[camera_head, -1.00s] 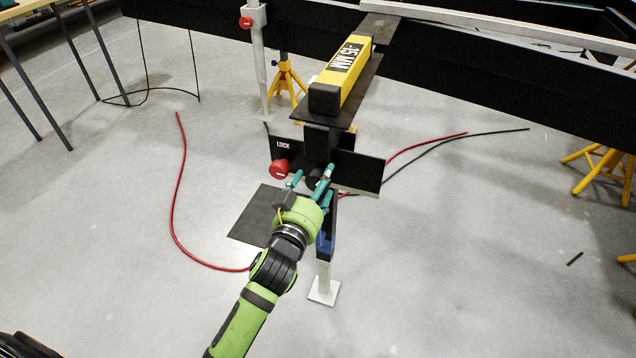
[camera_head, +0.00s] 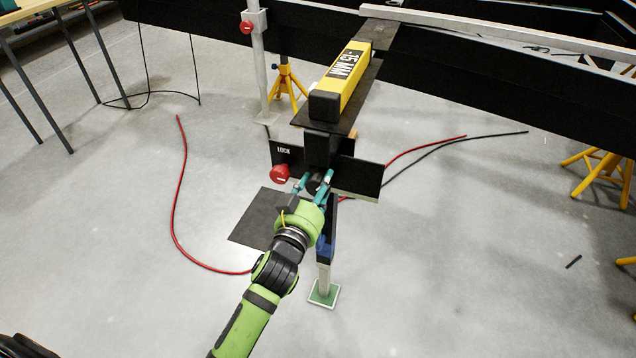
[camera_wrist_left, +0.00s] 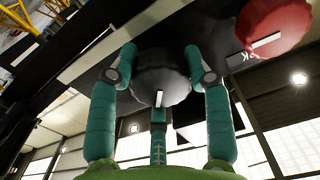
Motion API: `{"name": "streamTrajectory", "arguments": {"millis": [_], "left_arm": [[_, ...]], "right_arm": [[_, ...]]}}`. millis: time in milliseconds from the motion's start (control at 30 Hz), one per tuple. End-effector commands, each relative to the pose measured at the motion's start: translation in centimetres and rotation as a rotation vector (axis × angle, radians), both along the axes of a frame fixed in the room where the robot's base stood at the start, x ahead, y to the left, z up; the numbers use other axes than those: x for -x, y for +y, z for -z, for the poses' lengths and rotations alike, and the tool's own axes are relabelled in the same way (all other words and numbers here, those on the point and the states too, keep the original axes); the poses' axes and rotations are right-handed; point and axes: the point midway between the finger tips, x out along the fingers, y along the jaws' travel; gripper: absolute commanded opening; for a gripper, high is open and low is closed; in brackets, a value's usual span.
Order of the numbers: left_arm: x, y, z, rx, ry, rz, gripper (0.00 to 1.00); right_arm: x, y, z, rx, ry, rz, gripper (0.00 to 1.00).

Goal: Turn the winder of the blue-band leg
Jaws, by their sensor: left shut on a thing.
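The blue-band leg stands below the black beam's end. Its blue band (camera_head: 324,247) shows just right of my left wrist, and its foot pad (camera_head: 323,293) is green with a pale edge on the floor. The dark round winder knob (camera_head: 314,185) is partly hidden by my fingers; it fills the middle of the left wrist view (camera_wrist_left: 162,78). My left gripper (camera_head: 313,182) has its teal fingers closed around the knob. In the left wrist view, the gripper (camera_wrist_left: 160,60) has a finger on each side of the knob and one below. My right gripper is not in view.
A red knob (camera_head: 280,174) sits by a LOCK label, close to my fingers. A yellow box (camera_head: 343,78) marked 15 MM lies on the beam above. A red hose (camera_head: 174,210) curves over the floor at left. Yellow stands (camera_head: 600,165) are at right.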

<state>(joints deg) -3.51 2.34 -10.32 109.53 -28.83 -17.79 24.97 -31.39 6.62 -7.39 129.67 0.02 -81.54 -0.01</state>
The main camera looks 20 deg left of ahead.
Motion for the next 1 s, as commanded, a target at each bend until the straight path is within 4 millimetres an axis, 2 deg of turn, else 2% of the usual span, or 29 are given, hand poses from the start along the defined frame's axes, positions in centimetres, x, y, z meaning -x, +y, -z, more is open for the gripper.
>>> {"name": "streamTrajectory", "arguments": {"millis": [233, 267, 300, 333, 633, 767, 867, 1000], "left_arm": [[0.0, 0.1, 0.5, -0.002, 0.012, -0.003, 0.17], [0.0, 0.1, 0.5, -0.002, 0.012, -0.003, 0.54], [0.0, 0.1, 0.6, -0.002, 0.012, -0.003, 0.7], [0.1, 0.1, 0.6, -0.002, 0.013, -0.003, 0.74], [0.0, 0.0, 0.3, -0.001, 0.006, -0.001, 0.74], [0.7, 0.0, 0.4, 0.0, 0.007, -0.001, 0.74], [2.0, 0.1, 0.4, 0.001, 0.007, -0.001, 0.74], [4.9, 0.2, 0.4, 0.001, 0.009, -0.002, 0.74]], "right_arm": [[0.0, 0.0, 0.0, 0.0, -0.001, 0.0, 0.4], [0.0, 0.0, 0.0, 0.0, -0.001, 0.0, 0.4], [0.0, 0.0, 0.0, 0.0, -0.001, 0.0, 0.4], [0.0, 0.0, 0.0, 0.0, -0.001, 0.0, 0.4], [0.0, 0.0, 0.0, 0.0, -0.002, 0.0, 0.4], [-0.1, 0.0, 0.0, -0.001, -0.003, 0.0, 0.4], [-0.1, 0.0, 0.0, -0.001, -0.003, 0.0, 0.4], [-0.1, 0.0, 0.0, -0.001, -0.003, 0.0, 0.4]]}}
